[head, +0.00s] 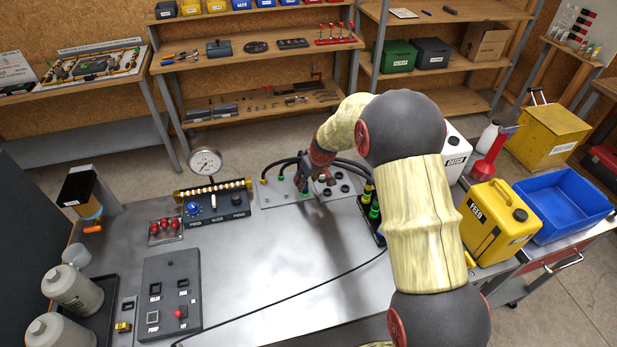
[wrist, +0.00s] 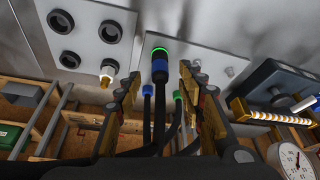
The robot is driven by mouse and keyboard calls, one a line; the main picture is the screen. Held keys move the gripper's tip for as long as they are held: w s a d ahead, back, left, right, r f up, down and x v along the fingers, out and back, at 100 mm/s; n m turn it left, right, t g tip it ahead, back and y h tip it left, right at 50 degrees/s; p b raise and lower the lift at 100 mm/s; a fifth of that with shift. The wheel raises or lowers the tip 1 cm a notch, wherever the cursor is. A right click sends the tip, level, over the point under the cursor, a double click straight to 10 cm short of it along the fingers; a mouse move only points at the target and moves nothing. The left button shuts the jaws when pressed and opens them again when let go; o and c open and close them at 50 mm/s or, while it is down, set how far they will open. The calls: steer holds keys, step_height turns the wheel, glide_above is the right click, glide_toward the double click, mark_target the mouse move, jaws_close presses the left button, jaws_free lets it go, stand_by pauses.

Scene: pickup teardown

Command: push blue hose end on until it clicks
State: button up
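The blue-banded hose end (wrist: 160,68) is at a port in the metal panel in the wrist view, with a bright green ring (wrist: 159,50) at its panel end. Its black hose runs back between my fingers. My gripper (wrist: 160,88) is open, one finger on each side of the hose, with a visible gap to both. In the head view my gripper (head: 303,188) is over the connector panel (head: 275,194), and it hides most of the hose end. How deeply the hose end is seated cannot be told.
Other black hoses with green fittings (wrist: 178,95) stand close by. A bare brass fitting (wrist: 107,72) and several dark ports are beside them. A gauge (head: 205,163) and valve block (head: 215,204) stand left of the panel, a dark hose rack (head: 371,222) right.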

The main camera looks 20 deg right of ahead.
steer(key=shift+x, duration=1.85)
jaws_close()
steer(key=c, duration=0.6)
jaws_free()
jaws_close()
steer(key=shift+r, duration=0.2)
steer(key=shift+r, duration=0.5)
steer(key=shift+r, duration=0.1)
steer(key=shift+r+p, duration=0.25)
steer(key=shift+p, duration=0.05)
